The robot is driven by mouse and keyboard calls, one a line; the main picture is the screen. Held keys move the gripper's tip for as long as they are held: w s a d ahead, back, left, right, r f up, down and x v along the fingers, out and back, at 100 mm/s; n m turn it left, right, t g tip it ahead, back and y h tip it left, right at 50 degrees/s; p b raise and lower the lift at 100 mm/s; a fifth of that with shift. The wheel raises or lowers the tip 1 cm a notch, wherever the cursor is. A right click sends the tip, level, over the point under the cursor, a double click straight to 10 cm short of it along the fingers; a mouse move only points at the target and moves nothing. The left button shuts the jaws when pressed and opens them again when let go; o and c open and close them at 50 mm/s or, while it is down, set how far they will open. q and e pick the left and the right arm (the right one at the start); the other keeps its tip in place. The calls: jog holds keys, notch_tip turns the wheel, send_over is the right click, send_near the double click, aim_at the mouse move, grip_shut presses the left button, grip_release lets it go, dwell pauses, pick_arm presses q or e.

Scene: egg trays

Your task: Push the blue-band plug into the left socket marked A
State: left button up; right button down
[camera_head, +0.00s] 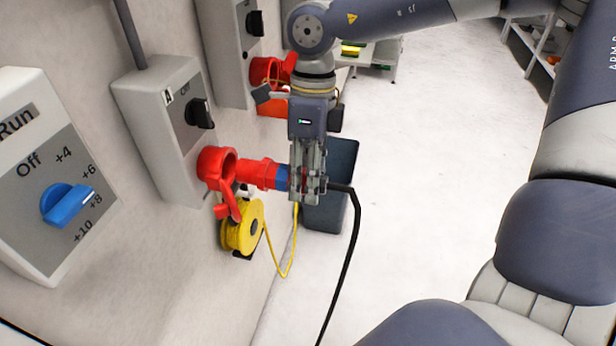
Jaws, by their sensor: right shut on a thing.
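The plug (258,173) is red with a blue band (283,177) and lies roughly level. A black cable trails from its back end down to the floor. My right gripper (308,180) is shut around it, at and behind the blue band. The plug's front end is at the mouth of the left red socket (212,163), in line with it. I cannot tell how deep it sits. The socket's red flap (227,203) hangs open below. My left gripper is not in view.
A second red socket (264,70) sits on another grey box (228,40) farther back. A yellow cable reel (242,230) hangs below the left socket. A blue knob (66,204) is on a panel at the left. A dark bin (340,165) stands behind my gripper. The floor at right is clear.

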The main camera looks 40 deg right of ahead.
aim_at(269, 161)
jog(key=shift+w+a+b, duration=0.35)
jog(key=shift+w+a, duration=0.6)
jog(key=shift+w, duration=0.15)
dwell(0.4)
jog(key=shift+b, duration=0.7)
dwell(0.8)
jog(key=shift+w+a, duration=0.5)
jog(key=shift+w, duration=0.05)
dwell(0.8)
jog(key=shift+b, duration=0.55)
jog(key=shift+w+a, duration=0.6)
jog(key=shift+w, duration=0.2)
dwell(1.2)
jog(key=c, duration=1.8)
grip_release()
jog(key=shift+c, duration=0.2)
jog(key=o, duration=0.8)
jog(key=shift+a, duration=0.1)
jog(key=shift+c, duration=0.2)
jog(key=shift+w, duration=0.1)
